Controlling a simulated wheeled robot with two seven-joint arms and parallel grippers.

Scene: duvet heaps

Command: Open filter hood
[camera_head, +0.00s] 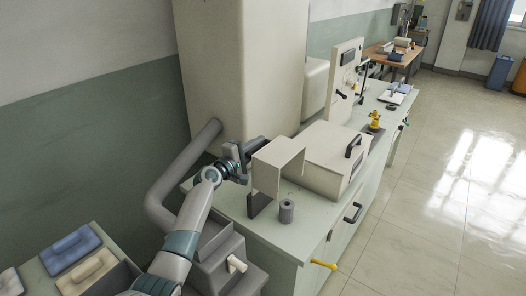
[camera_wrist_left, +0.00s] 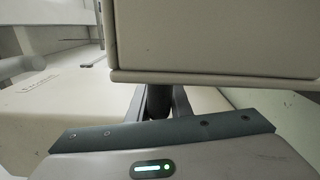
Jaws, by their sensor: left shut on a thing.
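The filter hood seems to be the beige box-like cover (camera_head: 279,158) at the near end of the beige machine (camera_head: 334,150) on the counter. It stands out from the machine's body. My left gripper (camera_head: 250,150) is at the hood's left side in the head view. In the left wrist view, my left gripper (camera_wrist_left: 159,108) is shut on a dark round handle (camera_wrist_left: 158,98), just below the lower edge of the beige hood (camera_wrist_left: 215,40). Part of the handle is hidden by the fingers and the hood. My right gripper is not in view.
A grey cylinder (camera_head: 287,211) stands on the pale green counter (camera_head: 285,236) near the hood. A large beige cabinet (camera_head: 245,70) rises behind my left arm. A grey pipe (camera_head: 170,185) bends beside my arm. The floor on the right is clear.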

